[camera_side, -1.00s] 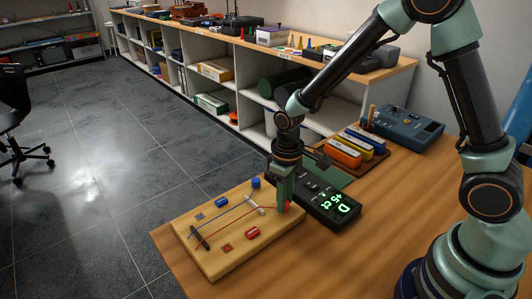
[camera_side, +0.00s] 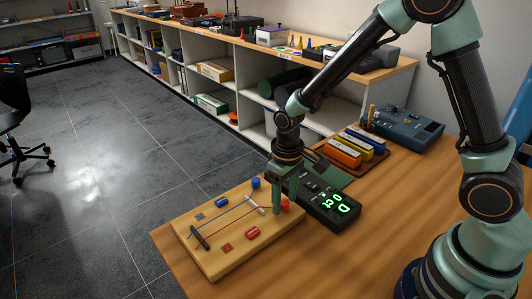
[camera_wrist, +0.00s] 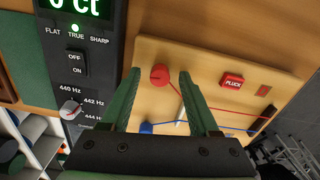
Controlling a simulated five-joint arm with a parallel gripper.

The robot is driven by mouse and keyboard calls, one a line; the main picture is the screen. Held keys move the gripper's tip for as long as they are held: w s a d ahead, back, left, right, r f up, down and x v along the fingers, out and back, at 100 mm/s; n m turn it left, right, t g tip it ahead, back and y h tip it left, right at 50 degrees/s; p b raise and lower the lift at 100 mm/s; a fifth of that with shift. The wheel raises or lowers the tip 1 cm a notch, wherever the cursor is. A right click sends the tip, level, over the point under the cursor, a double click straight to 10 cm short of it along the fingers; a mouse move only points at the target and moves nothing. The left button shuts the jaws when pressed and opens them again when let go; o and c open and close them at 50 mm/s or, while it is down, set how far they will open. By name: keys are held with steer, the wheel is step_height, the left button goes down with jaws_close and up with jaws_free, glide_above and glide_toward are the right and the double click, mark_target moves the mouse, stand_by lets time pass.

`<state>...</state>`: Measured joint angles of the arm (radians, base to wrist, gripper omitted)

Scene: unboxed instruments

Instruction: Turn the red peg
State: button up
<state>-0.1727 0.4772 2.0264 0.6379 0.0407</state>
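The red peg (camera_side: 285,206) stands at the near right corner of a wooden board (camera_side: 215,262). It also shows in the wrist view (camera_wrist: 160,75), with a red string running from it. My gripper (camera_side: 282,192) is over that corner. In the wrist view its green fingers (camera_wrist: 159,78) are apart, one on each side of the red peg, with a gap on both sides. A black tuner (camera_side: 325,203) beside the board reads D, 0 ct. In the wrist view the tuner's green light (camera_wrist: 75,28) is lit at TRUE.
A blue peg (camera_side: 255,183), blue button (camera_side: 221,202) and red PLUCK button (camera_wrist: 232,80) are on the board. A tray of coloured blocks (camera_side: 352,150) and a blue-grey device (camera_side: 408,122) stand behind.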

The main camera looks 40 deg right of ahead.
mark_target(285, 202)
step_height(285, 202, up, 12)
stand_by(0.7)
steer(key=shift+r, duration=0.15)
steer(key=s+d+r+m+t, duration=0.1)
steer(key=s+d+r+t, duration=0.4)
steer(key=s+r, duration=0.3)
steer(key=shift+s+d+r+m+t, duration=0.3)
steer(key=shift+s+d+r, duration=0.1)
steer(key=shift+d, duration=0.35)
